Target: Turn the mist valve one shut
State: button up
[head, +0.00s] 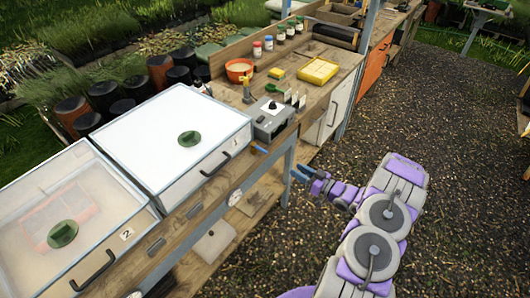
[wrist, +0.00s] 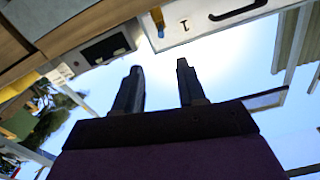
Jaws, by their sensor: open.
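A small valve with a blue handle (head: 259,149) sits at the bench's front edge, just right of the white-lidded case. I take it to be mist valve one. It also shows in the wrist view as a brass and blue piece (wrist: 157,20), beside a case front marked 1. Whether its handle is across or along the pipe is too small to tell. My gripper (head: 300,174) is to the right of the valve, in front of the bench, and apart from it. In the wrist view my gripper (wrist: 158,85) is open, with nothing between its fingers.
The white-lidded case (head: 180,115) and a case marked 2 (head: 125,215) stand on the bench at left. A grey control box (head: 270,118) stands behind the valve. A bench leg (head: 290,165) is close to my gripper. The gravel (head: 440,120) at right is clear.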

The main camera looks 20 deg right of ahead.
aim_at(265, 152)
jog(key=b+x, duration=0.3)
jog(key=x, duration=1.4)
jog(key=shift+w+f, duration=0.1)
grip_shut()
